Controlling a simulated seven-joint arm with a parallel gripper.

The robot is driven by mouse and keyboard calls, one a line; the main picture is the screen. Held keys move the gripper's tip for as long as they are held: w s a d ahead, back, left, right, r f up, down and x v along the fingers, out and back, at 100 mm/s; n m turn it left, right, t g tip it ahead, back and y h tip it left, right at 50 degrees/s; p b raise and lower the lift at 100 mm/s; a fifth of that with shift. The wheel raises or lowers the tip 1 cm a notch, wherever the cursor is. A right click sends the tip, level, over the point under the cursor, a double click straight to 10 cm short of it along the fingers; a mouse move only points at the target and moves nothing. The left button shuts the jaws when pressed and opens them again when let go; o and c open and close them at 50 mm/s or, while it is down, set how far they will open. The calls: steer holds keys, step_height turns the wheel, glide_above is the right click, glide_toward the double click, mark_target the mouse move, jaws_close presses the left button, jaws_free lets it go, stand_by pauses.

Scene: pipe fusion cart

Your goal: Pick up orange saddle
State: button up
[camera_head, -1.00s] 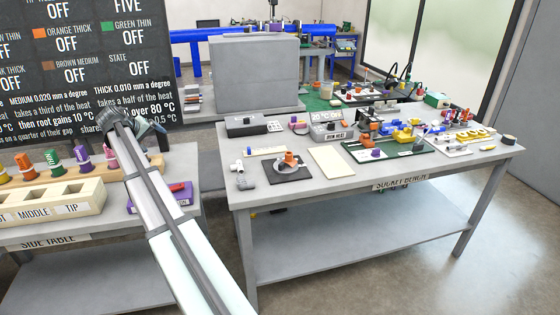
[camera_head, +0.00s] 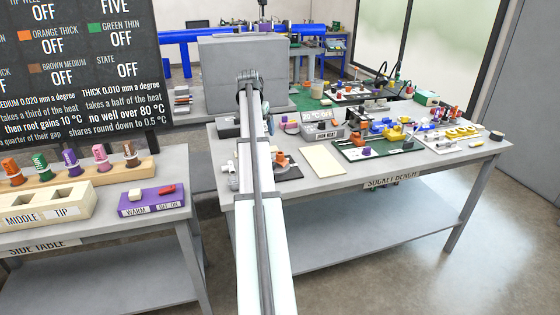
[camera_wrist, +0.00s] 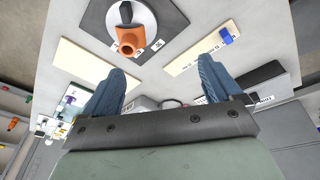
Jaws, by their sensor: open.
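An orange piece with a round open end, which looks like the orange saddle (camera_wrist: 127,40), rests within a pale ring on a dark square plate (camera_wrist: 171,14) in the wrist view. It also shows in the head view as a small orange shape (camera_head: 281,158) beside my arm, on the near left part of the bench. My gripper (camera_wrist: 163,72) is open with nothing between its two blue fingers. The saddle lies beyond the fingertips, a little left of their middle, apart from them. My arm hides part of the dark plate in the head view.
A cream board (camera_head: 322,161) lies right of the plate on the socket bench (camera_head: 390,178). A green board (camera_head: 381,149) with fittings stands further right. A large grey box (camera_head: 243,75) stands behind. The side table (camera_head: 150,222) is at the left, holding a purple switch box (camera_head: 154,203).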

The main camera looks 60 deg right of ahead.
steer(key=m+y, duration=0.1)
steer(key=m, duration=0.1)
glide_above(280, 153)
steer(key=a, duration=0.2)
steer(key=f, duration=0.4)
steer(key=d+f, duration=0.1)
steer(key=f, duration=0.3)
steer(key=d+f, duration=0.1)
steer(key=f, duration=0.4)
steer(key=shift+c, duration=0.4)
steer(key=c, duration=1)
steer(key=shift+r, duration=0.15)
steer(key=shift+c, duration=0.2)
